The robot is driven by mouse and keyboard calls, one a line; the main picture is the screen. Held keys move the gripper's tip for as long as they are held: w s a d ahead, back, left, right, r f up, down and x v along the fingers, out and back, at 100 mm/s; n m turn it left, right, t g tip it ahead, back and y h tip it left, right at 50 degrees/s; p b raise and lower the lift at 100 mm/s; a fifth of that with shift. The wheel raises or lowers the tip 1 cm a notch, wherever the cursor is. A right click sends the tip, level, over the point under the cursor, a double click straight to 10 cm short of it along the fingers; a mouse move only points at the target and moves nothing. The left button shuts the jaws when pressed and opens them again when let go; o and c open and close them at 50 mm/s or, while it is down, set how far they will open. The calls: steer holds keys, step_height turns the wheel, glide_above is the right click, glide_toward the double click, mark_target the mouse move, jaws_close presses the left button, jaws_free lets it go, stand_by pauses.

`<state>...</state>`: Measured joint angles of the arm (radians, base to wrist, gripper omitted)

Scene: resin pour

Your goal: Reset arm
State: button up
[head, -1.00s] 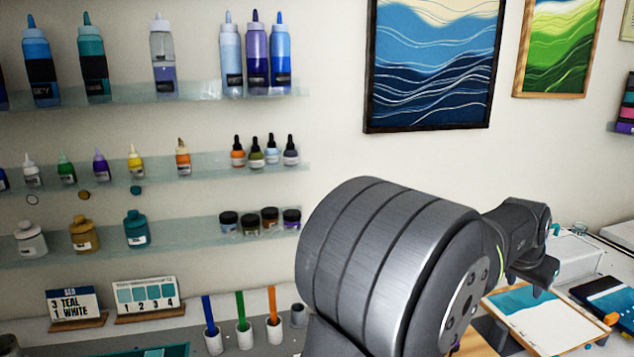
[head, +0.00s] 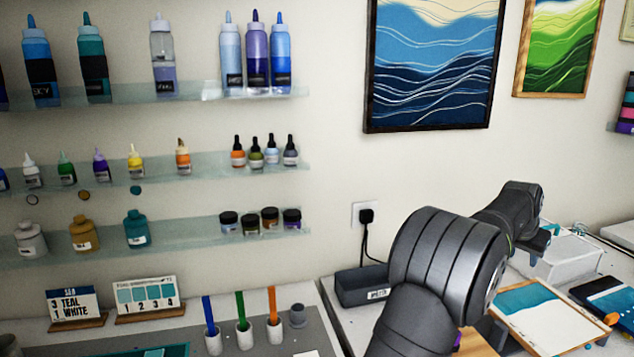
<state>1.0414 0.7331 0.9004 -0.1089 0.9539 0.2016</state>
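My arm fills the lower right of the head view, with its large grey joint near the camera and its forearm reaching back to the right. The far end of the arm, near my gripper (head: 537,245), is over the bench beside a pale box. The fingers are small and mostly hidden, so I cannot tell whether they are open or shut. I see nothing clearly held.
A board with a teal and white panel (head: 545,318) lies right of my arm. A dark box (head: 362,287) with a plugged-in cable sits behind it. Shelves of bottles (head: 150,94) line the wall at left. Cups with coloured sticks (head: 243,335) stand in front.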

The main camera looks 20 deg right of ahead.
steer(key=w+d+f, duration=0.3)
steer(key=w+d, duration=0.2)
steer(key=w, duration=0.2)
steer(key=shift+d+f, duration=0.15)
steer(key=shift+f, duration=0.25)
steer(key=shift+w, duration=0.1)
steer(key=s+a+r, duration=0.4)
steer(key=s+a, duration=0.4)
steer(key=s, duration=0.2)
steer(key=shift+a+r, duration=0.15)
steer(key=shift+r, duration=0.2)
steer(key=shift+s, duration=0.1)
stand_by(0.4)
